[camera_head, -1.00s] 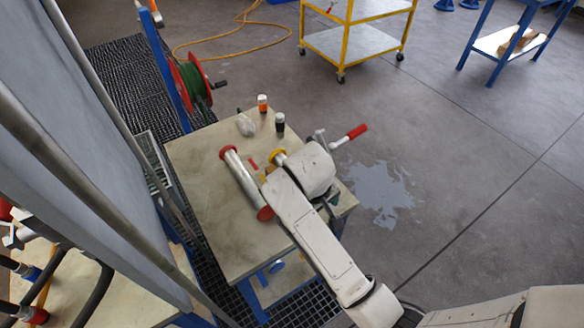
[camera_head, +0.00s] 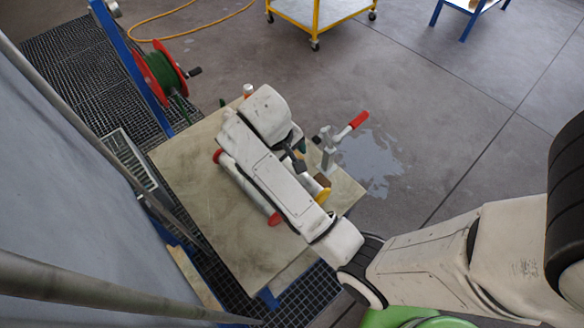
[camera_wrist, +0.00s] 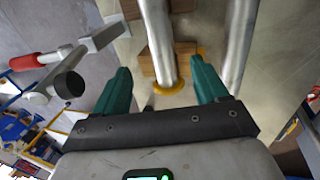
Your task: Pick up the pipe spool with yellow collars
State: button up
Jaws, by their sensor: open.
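The pipe spool with yellow collars shows in the wrist view as a silver tube (camera_wrist: 157,35) ending in a yellow collar (camera_wrist: 168,88). A wooden block (camera_wrist: 186,58) lies beneath it. In the head view my arm hides most of this spool; one yellow collar (camera_head: 323,195) shows at the arm's right edge. My gripper (camera_wrist: 160,66) is open, its teal fingers on either side of the tube near the collar. I cannot tell whether they touch it. In the head view the gripper is mostly hidden behind the arm.
A red-collared spool (camera_head: 229,171) lies on the table (camera_head: 195,205) left of my arm; its tube (camera_wrist: 238,40) is close to the right finger. A red-handled clamp (camera_head: 329,145) stands at the table's right edge. A hose reel (camera_head: 160,78) stands behind. The table's left part is clear.

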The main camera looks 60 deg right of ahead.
jog(key=b+x, duration=0.2)
jog(key=x, duration=0.1)
jog(key=shift+f+b, duration=0.2)
jog(key=shift+b, duration=0.2)
jog(key=shift+x, duration=0.95)
jog(key=shift+s+p+x, duration=0.25)
jog(key=shift+p+x, duration=0.15)
jog(key=shift+x, duration=0.95)
jog(key=shift+s+p+x, duration=0.25)
jog(key=shift+p+x, duration=0.1)
jog(key=shift+x, duration=0.95)
jog(key=shift+a, duration=0.2)
jog(key=shift+c, duration=0.2)
jog(key=shift+r, duration=0.1)
grip_shut()
